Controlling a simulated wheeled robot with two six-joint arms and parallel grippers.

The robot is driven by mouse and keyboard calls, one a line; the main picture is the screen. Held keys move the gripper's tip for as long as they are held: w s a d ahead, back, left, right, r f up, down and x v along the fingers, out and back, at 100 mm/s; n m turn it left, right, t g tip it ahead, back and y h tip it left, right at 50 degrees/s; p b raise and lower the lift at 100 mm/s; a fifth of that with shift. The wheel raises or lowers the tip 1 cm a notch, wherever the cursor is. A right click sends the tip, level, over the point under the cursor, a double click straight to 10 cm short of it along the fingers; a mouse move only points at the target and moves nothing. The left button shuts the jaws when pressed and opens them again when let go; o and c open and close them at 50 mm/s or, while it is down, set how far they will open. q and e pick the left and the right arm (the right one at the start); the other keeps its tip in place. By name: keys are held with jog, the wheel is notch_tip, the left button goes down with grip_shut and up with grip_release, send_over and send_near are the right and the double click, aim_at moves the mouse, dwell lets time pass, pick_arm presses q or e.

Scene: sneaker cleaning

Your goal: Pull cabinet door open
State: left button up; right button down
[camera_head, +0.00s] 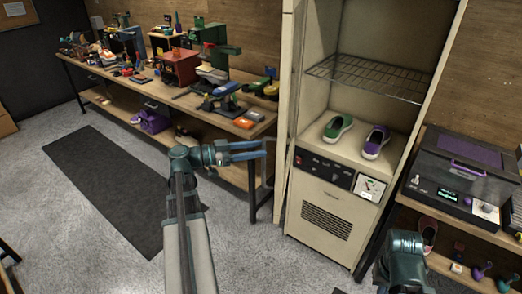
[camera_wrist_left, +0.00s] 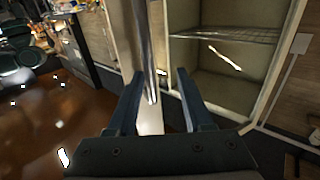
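A tall cream cabinet (camera_head: 325,222) stands right of centre in the head view. Its inside is exposed, with a wire shelf (camera_head: 368,77) and a pair of shoes, one green (camera_head: 338,128) and one purple (camera_head: 376,141). The door (camera_head: 291,80) shows as a narrow upright strip at the cabinet's left side. Its upright metal handle (camera_head: 268,170) sticks out to the left. My left gripper (camera_head: 264,148) is at the handle. In the left wrist view, the handle bar (camera_wrist_left: 145,50) stands between the two parted fingers, with gaps visible beside it. My right gripper's fingers do not show.
A workbench (camera_head: 165,92) with many tools stands left of the cabinet. A shelf unit with a dark machine (camera_head: 463,178) is close on its right.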

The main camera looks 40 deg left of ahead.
pick_arm(q)
jog(key=s+a, duration=0.3)
jog(key=a, duration=0.5)
jog(key=shift+a, duration=0.2)
dwell(0.5)
